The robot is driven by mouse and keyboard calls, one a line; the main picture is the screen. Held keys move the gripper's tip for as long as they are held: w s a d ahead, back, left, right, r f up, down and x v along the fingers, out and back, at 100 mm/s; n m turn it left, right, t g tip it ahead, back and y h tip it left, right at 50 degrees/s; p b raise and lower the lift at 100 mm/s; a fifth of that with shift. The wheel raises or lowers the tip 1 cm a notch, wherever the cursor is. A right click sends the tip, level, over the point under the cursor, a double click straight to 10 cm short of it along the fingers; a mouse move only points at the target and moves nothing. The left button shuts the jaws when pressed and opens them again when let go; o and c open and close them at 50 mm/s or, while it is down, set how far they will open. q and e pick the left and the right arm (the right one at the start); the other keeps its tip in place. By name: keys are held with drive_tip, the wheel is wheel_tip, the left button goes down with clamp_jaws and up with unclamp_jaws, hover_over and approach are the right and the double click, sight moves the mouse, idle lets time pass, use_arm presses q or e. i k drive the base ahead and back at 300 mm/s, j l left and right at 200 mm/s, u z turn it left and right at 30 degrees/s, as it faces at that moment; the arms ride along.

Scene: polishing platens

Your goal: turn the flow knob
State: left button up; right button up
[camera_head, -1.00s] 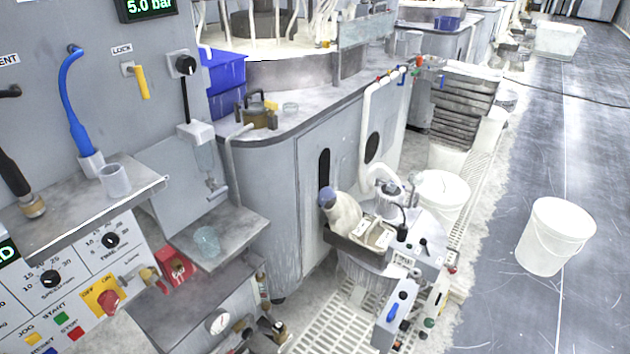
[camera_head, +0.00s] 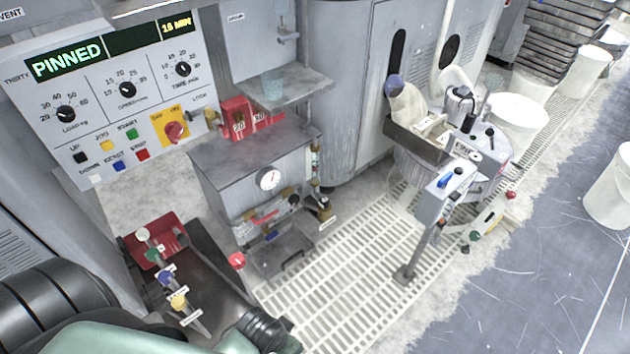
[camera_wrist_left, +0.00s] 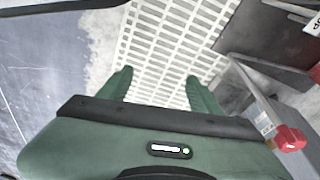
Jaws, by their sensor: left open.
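I cannot single out a knob labelled flow. A red knob (camera_head: 237,261) stands on the right side of the low unit at the lower left in the head view. A red knob (camera_wrist_left: 290,138) on a grey bar also shows at the right of the left wrist view; I cannot tell whether it is the same one. My left gripper (camera_wrist_left: 160,92) is open and empty, its two green fingers apart over the white floor grating, with that knob to their right. In the head view my left arm enters at the bottom left; its fingers are not clear there. My right gripper is not in view.
A control panel (camera_head: 100,110) with dials and coloured buttons is at the upper left. A grey cabinet (camera_head: 240,170) with a gauge (camera_head: 269,179) stands right of the low unit. Valve handles in several colours rise nearby.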

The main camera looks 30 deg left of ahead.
sight(294, 199)
drive_tip(key=u, duration=0.2)
drive_tip(key=i+l+u, duration=0.15)
drive_tip(key=u, duration=0.15)
drive_tip(key=i+l+u, duration=0.1)
drive_tip(key=l+u, duration=0.15)
drive_tip(key=l, duration=0.15)
drive_tip(key=i+l+u, duration=0.1)
drive_tip(key=l+u, duration=0.2)
